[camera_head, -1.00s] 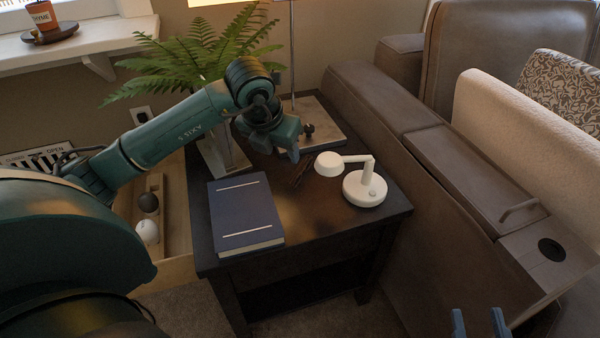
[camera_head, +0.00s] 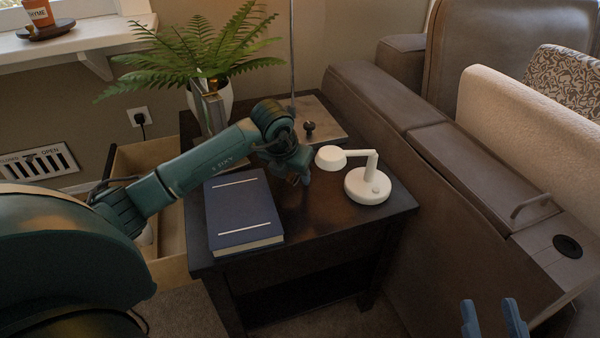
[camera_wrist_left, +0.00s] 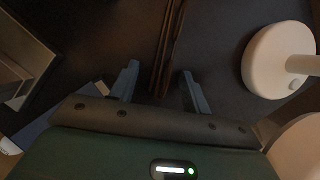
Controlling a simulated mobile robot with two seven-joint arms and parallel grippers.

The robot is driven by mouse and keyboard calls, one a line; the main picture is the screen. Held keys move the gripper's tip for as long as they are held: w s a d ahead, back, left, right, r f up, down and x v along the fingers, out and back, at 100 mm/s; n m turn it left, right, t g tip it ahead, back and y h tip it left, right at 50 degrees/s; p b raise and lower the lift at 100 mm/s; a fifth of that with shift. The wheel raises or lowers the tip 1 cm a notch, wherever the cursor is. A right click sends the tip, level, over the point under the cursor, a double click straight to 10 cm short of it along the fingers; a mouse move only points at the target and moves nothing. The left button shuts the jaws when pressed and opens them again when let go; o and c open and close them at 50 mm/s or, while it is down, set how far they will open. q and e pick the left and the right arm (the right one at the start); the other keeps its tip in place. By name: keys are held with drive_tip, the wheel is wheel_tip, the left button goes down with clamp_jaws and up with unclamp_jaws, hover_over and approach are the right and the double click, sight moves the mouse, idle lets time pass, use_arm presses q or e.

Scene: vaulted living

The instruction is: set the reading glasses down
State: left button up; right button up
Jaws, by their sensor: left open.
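The reading glasses (camera_wrist_left: 166,48) show in the left wrist view as thin dark brown folded arms on the dark side table (camera_head: 335,225). In the head view my left gripper (camera_head: 299,178) hides them. My left gripper is open, low over the table. In the left wrist view its blue fingertips (camera_wrist_left: 161,84) are apart, with the near end of the glasses between or just ahead of them; contact cannot be told. My right gripper (camera_head: 494,318) is open and empty at the bottom right of the head view.
A white lamp (camera_head: 367,185) stands right of my left gripper. A blue book (camera_head: 241,212) lies to the left. Behind are a potted fern (camera_head: 205,50) and a metal plate with a black knob (camera_head: 325,120). An open wooden drawer (camera_head: 172,235) and a brown sofa (camera_head: 430,170) flank the table.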

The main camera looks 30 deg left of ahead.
use_arm(q)
drive_tip(key=shift+c, duration=0.6)
clamp_jaws()
drive_tip(key=shift+r, duration=0.1)
